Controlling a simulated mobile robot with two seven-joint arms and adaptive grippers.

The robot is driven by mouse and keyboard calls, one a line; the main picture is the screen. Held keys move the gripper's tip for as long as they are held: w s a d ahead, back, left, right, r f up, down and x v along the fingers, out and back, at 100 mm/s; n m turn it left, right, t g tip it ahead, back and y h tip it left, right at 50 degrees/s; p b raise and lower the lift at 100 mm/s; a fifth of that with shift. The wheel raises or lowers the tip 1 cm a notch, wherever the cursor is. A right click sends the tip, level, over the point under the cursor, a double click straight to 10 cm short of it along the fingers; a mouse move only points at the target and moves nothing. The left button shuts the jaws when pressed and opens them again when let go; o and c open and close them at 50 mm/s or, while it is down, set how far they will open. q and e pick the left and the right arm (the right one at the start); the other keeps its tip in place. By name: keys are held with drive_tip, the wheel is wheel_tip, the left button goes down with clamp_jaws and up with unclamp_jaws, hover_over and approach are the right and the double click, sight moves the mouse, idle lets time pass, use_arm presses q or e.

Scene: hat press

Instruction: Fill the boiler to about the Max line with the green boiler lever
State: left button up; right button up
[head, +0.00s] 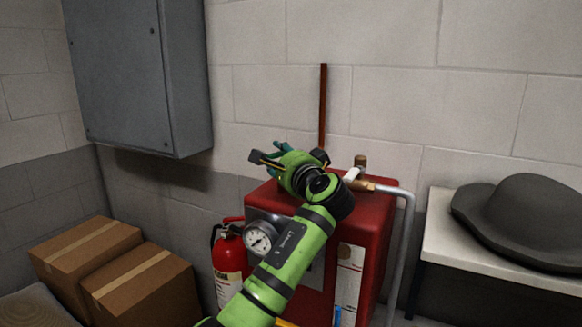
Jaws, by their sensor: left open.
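The red boiler (376,225) stands against the wall in the middle. A small teal-green part (281,146), which looks like the green boiler lever, shows just behind my left gripper (288,157). My left gripper is open, its dark fingertips spread to either side above the boiler top. I cannot tell whether it touches the lever. A pale strip (348,268) on the boiler front has blue at its lower end (338,317), perhaps the water level. I cannot make out a Max line. My left forearm hides much of the boiler front. My right gripper is not in view.
A round gauge (258,239) sits on the boiler front. A brass valve with a white handle (357,171) and a grey pipe (409,240) are at right. A fire extinguisher (229,262) and cardboard boxes (140,287) stand left. A grey hat (525,220) lies on a table.

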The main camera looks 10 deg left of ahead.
use_arm(q)
drive_tip(key=v, duration=1)
drive_tip(key=shift+s+d, duration=0.1)
drive_tip(key=shift+s, duration=0.2)
